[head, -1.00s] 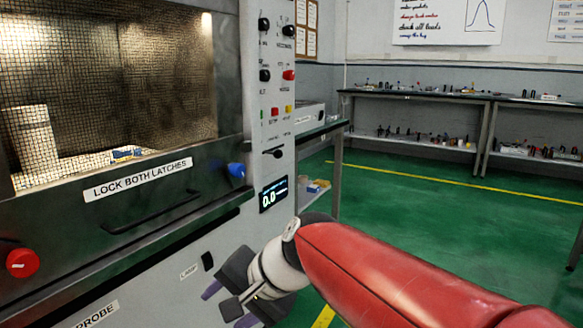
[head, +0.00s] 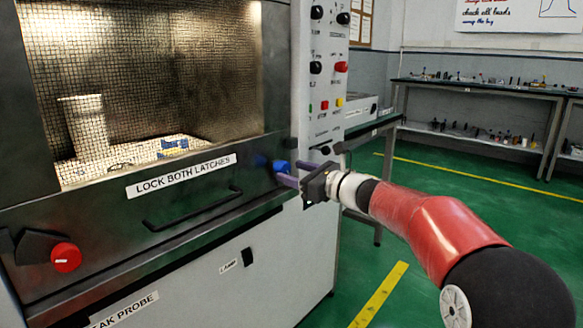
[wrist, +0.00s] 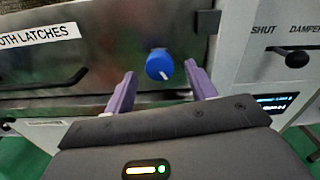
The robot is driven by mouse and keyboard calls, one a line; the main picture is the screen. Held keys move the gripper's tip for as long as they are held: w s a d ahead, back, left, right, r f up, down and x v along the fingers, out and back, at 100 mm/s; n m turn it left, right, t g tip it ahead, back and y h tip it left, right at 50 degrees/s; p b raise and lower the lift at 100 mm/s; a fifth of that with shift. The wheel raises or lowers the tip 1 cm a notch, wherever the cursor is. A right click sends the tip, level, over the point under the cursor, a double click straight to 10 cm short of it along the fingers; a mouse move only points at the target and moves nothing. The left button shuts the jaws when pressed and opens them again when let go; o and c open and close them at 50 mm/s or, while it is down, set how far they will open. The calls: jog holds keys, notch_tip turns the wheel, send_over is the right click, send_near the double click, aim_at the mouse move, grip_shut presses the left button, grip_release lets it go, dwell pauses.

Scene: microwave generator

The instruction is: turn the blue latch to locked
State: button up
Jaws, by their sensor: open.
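The blue latch (head: 282,167) is a round knob at the right end of the microwave door's lower frame. In the wrist view the blue latch (wrist: 159,64) has a white pointer mark slanting down to the right. My gripper (head: 286,173) reaches from the right, its purple fingers pointing at the latch. In the wrist view my gripper (wrist: 160,84) is open, with one finger on each side below the knob. The knob lies ahead of the gap between the fingertips; I cannot tell whether they touch it. The red latch (head: 66,257) is at the door's left end.
The door has a mesh window, a label reading LOCK BOTH LATCHES (head: 181,176) and a dark handle bar (head: 193,209). A control panel (head: 322,85) with knobs and buttons stands right of the door. A bench (head: 480,90) is at the back right, with open green floor before it.

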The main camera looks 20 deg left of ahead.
aim_at(287, 170)
jog(key=shift+x, duration=1.7)
jog(key=shift+c, duration=0.4)
jog(key=c, duration=0.9)
